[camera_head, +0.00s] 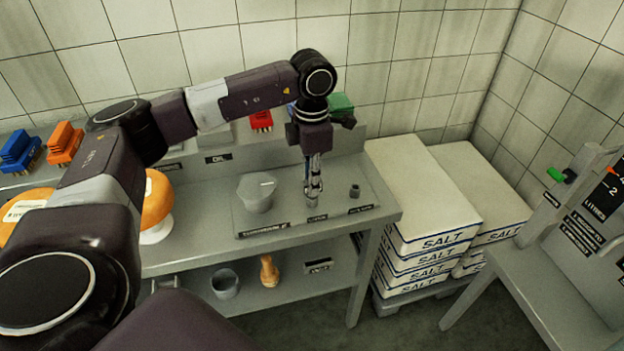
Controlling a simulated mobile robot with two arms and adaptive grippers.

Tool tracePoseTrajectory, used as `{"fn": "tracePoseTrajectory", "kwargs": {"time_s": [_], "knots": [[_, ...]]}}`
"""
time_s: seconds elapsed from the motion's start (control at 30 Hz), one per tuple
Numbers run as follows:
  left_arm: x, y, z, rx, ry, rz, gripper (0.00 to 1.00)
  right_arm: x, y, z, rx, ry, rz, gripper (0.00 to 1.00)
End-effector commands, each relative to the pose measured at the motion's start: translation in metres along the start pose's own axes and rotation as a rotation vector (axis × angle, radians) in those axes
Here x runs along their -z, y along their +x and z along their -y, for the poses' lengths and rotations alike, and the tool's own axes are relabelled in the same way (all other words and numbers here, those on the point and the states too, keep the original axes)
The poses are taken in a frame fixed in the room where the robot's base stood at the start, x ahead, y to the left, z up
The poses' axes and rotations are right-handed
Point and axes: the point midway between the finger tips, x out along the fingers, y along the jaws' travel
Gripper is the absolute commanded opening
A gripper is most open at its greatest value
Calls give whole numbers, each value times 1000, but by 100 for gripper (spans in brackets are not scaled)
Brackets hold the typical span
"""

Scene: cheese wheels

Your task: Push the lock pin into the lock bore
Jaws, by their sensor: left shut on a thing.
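My left gripper (313,190) points straight down over the grey tray (300,226) on the bench. It is shut on a small grey metal piece whose shape is mostly hidden by the fingers; I cannot tell whether it is the lock pin. A small dark grey piece (354,191) stands on the tray to the right of the gripper, apart from it. At the far right a grey upright frame (580,190) carries a green-ended part (557,175). I cannot make out the lock bore. My right gripper is not in view.
Orange cheese wheels (157,200) and coloured brushes (64,143) are further left. The lower shelf holds a grey cup (225,284) and a wooden piece (269,271). Stacked salt sacks (425,195) stand right of the bench.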

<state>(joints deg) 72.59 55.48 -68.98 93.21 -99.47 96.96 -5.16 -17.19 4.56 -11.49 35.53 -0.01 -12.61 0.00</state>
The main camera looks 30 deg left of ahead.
Motion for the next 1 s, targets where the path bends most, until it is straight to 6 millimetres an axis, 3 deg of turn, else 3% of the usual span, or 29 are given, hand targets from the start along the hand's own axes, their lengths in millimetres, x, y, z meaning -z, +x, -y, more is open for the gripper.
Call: {"fn": "tracePoseTrajectory", "kwargs": {"time_s": [0.2,0.23,0.4,0.77,1.0], "knots": [[0,6,0,0,0,0,0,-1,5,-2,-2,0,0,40],[0,6,0,0,0,1,17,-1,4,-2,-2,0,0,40],[0,5,0,0,0,0,36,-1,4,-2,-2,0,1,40],[0,0,0,-1,0,1,36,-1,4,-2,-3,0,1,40],[-2,-42,-1,-3,0,5,36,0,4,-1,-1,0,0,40]]}}
